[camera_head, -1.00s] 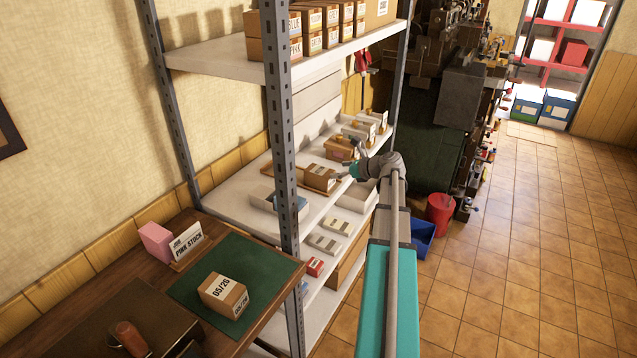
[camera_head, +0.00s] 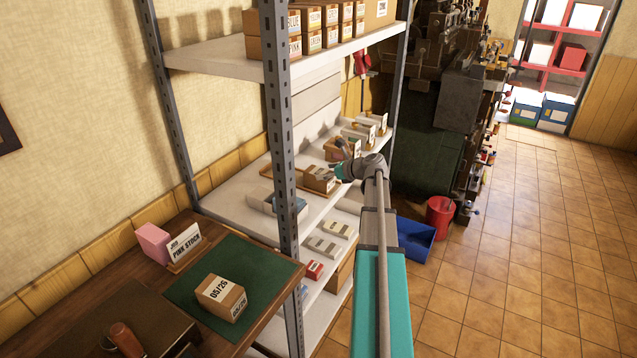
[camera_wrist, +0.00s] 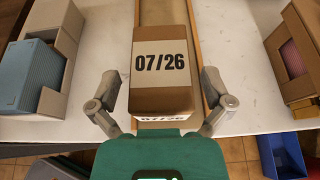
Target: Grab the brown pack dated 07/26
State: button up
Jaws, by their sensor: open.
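The brown pack (camera_wrist: 161,62) has a white label reading 07/26 and stands in the middle of the wrist view, on a wooden strip or tray (camera_wrist: 150,10) on the white shelf. In the head view the pack (camera_head: 319,179) sits on the middle shelf. My gripper (camera_wrist: 160,98) is open, with one finger on each side of the pack's near end. Gaps show between the fingers and the pack's sides. In the head view my gripper (camera_head: 343,170) is at the pack's right side.
A box with blue contents (camera_wrist: 30,75) stands left of the pack, and a brown box with pink contents (camera_wrist: 298,50) stands right. Bare white shelf (camera_wrist: 235,60) lies between. A shelf post (camera_head: 283,150) stands nearer the head camera. Another pack (camera_head: 221,297) reads 05/26.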

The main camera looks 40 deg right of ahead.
jog(key=shift+x, duration=0.9)
jog(key=c, duration=1.1)
jog(key=shift+r, duration=0.2)
jog(key=shift+r+p, duration=0.8)
jog(key=s+d+r+p, duration=0.5)
jog(key=s+r+p, duration=0.6)
jog(key=s, duration=0.2)
